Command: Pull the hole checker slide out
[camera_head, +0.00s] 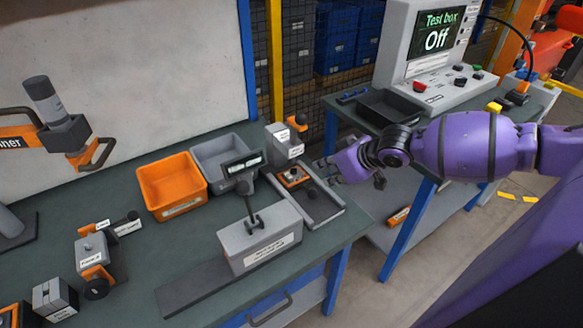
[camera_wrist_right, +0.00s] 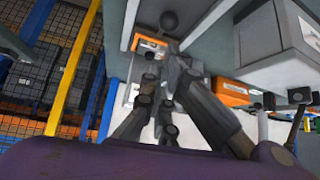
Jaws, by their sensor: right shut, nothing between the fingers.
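A grey bench fixture with an orange-and-black knob on top (camera_head: 284,146) stands at the back right of the bench; I take it for the hole checker, but its labels are too small to read. Its flat grey slide tray (camera_head: 325,212) reaches toward the bench's front edge, with a black knob and an orange-framed part on it. In the wrist view a dark ball knob (camera_wrist_right: 169,20) shows just beyond the fingers. My right gripper (camera_head: 333,168) is shut and empty, just right of the fixture; it also shows in the wrist view (camera_wrist_right: 165,72). Contact cannot be told. My left gripper is not in view.
An orange bin (camera_head: 143,174) and a grey bin (camera_head: 199,152) stand left of the fixture. A grey block with an upright handle (camera_head: 260,238) stands in front. A second table with a test box (camera_head: 445,92) stands at the right, beyond a gap.

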